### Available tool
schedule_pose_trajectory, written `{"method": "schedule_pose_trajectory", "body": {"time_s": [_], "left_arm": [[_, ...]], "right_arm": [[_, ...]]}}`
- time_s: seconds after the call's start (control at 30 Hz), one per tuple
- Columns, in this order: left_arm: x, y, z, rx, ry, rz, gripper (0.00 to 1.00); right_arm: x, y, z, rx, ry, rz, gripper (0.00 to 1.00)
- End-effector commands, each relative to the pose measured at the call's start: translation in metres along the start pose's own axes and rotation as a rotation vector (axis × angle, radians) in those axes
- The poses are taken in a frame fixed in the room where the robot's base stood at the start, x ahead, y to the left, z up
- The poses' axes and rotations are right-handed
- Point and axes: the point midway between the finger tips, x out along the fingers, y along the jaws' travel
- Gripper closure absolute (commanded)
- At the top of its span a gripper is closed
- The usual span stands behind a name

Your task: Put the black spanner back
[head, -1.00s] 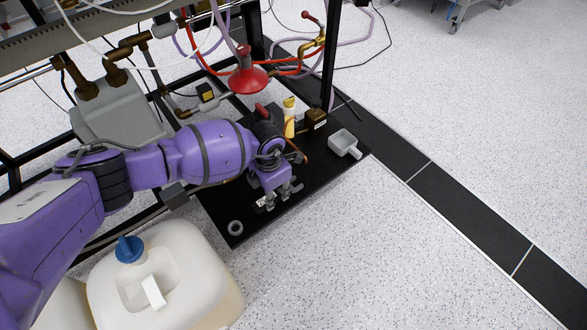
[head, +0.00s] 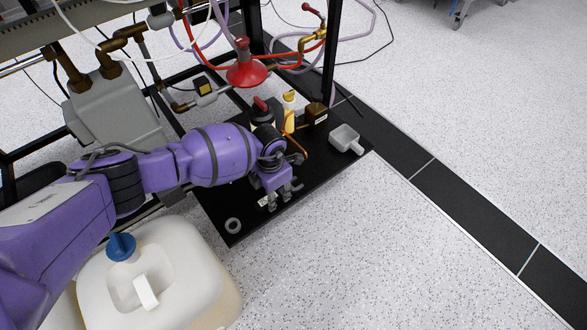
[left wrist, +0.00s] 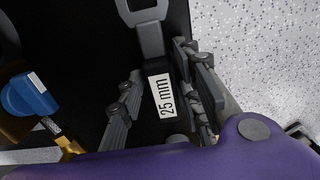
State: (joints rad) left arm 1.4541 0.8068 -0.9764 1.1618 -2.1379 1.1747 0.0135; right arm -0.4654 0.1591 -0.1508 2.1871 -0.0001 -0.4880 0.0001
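A dark grey tool head with a U-shaped opening (left wrist: 150,37) shows at the top of the left wrist view. It looks like one end of the spanner, lying on the black board. A white "25 mm" label (left wrist: 162,96) lies below it; I cannot tell whether the label is on the tool or the board. My left gripper (head: 283,201) is over the board's front edge area, with its fingers (left wrist: 160,100) apart on both sides of the label. In the head view the gripper and arm hide most of the tool. My right gripper is not in view.
A blue handle (left wrist: 29,95) shows beside my gripper. A white jug (head: 190,290) stands in front. Floor at right is clear.

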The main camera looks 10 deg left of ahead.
Motion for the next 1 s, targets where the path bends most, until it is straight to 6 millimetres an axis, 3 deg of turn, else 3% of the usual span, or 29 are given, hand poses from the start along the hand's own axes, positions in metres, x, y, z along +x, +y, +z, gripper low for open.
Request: {"method": "schedule_pose_trajectory", "body": {"time_s": [0.33, 0.47, 0.8, 1.0], "left_arm": [[0.0, 0.0, -0.001, 0.0, 0.001, 0.0, 0.55], [-0.009, 0.001, -0.001, 0.0, 0.0, 0.001, 0.55], [-0.081, 0.001, 0.0, 0.0, -0.002, 0.002, 0.55], [-0.113, 0.001, 0.0, 0.0, -0.001, 0.001, 0.55]], "right_arm": [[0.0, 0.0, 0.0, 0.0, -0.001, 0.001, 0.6], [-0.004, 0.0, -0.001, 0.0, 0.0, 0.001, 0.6], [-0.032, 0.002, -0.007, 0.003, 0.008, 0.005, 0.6], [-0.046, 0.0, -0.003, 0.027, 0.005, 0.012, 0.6]]}}
